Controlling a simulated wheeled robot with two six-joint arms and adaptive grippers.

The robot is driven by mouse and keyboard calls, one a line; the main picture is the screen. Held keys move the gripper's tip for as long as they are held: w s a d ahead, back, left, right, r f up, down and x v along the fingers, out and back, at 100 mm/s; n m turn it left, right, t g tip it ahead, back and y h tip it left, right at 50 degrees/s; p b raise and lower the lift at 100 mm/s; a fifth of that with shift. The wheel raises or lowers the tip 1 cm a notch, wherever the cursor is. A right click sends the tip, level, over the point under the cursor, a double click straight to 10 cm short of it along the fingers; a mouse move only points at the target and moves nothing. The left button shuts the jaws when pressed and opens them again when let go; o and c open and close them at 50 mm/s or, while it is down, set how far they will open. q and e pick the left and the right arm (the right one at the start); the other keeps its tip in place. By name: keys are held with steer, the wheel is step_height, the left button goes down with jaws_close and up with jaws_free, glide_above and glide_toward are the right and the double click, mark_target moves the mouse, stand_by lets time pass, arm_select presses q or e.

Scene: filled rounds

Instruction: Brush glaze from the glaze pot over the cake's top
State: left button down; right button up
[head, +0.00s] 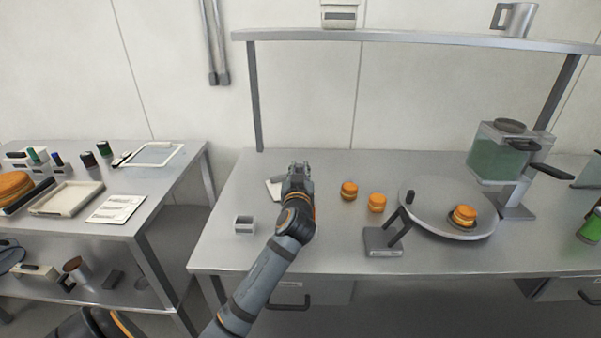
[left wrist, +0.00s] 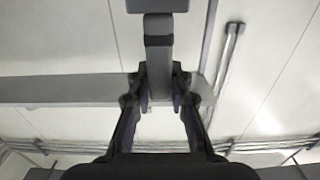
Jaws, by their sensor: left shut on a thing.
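My left gripper (head: 299,167) is over the back of the middle table. In the left wrist view its fingers (left wrist: 159,100) are shut on a grey bar-shaped tool (left wrist: 158,60) with a dark band and a wider far end, likely the brush. In the head view the gripper hides this tool. A small orange filled cake (head: 465,215) sits on a round grey plate (head: 425,205) at the right. Two similar cakes (head: 349,190) (head: 377,202) sit on the table left of the plate. A small square grey pot (head: 244,225), perhaps the glaze pot, stands left of my arm. My right gripper is out of view.
A dark stand with a lever (head: 383,240) is beside the plate. A dispenser with green liquid (head: 496,155) stands behind it. A raised shelf (head: 420,38) spans the table's back. A pale flat item (head: 273,189) lies beside my gripper. The table's front middle is clear.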

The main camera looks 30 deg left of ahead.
arm_select(q)
steer(key=shift+f, duration=0.6)
step_height(320, 180, down, 4)
steer(key=b, duration=0.3)
steer(key=shift+f+b, duration=0.2)
steer(key=shift+b, duration=0.2)
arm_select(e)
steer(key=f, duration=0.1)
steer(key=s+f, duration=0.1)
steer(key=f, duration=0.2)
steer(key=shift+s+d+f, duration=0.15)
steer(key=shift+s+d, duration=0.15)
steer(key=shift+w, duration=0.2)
arm_select(q)
steer(key=shift+f+b, duration=0.3)
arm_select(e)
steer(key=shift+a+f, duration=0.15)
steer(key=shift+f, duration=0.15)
arm_select(q)
steer(key=shift+s+f+b, duration=0.1)
steer(key=shift+f+b, duration=0.25)
steer(key=shift+f, duration=0.05)
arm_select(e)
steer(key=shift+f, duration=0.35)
arm_select(q)
steer(key=shift+r, duration=0.1)
